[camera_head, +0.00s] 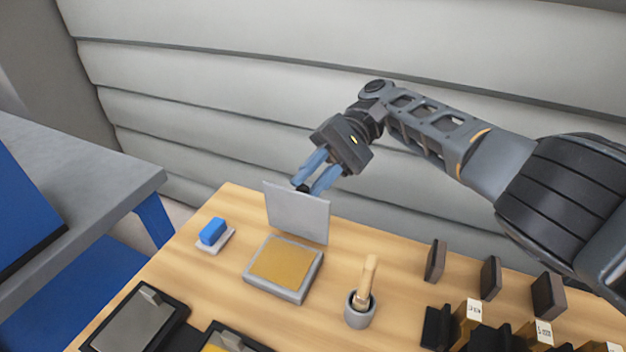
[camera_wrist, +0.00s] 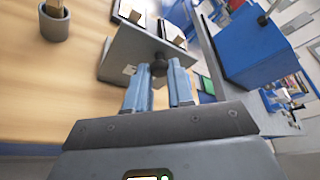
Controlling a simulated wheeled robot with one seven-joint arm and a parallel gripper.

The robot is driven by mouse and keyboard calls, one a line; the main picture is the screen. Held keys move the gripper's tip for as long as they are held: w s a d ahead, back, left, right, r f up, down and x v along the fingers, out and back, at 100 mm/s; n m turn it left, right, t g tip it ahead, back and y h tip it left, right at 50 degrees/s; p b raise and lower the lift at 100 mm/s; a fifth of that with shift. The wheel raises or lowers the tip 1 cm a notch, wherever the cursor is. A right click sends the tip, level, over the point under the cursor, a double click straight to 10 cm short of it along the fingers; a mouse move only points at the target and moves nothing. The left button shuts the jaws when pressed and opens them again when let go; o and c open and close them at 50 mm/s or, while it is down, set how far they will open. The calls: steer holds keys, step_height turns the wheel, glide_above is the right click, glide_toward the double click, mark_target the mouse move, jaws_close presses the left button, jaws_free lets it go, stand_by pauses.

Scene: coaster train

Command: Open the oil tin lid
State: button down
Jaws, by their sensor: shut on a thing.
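The oil tin (camera_head: 283,293) is a shallow grey square box on the wooden table, with a flat tan surface inside. Its lid (camera_head: 297,215) stands raised, nearly upright, along the tin's back edge. The lid also shows in the wrist view (camera_wrist: 128,48), with a dark round knob (camera_wrist: 159,68) on its outer face. My gripper (camera_head: 304,187) is behind the top of the lid. Its blue fingers are shut on the knob, which shows between the fingertips in the wrist view (camera_wrist: 160,77). The lid hides part of the fingertips' surroundings in the head view.
A blue block (camera_head: 212,231) on a small grey plate lies left of the tin. A cup (camera_head: 359,314) holding a wooden-handled tool stands to the right. Dark trays (camera_head: 128,320) lie in front, and several dark blocks and labelled pieces stand at the right. A panelled wall is behind.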

stand_by(0.3)
steer(key=c, duration=1)
jaws_free()
steer(key=s+d+r, duration=0.2)
steer(key=d+r, duration=0.9)
steer(key=shift+s+d, duration=0.15)
steer(key=shift+s, duration=0.25)
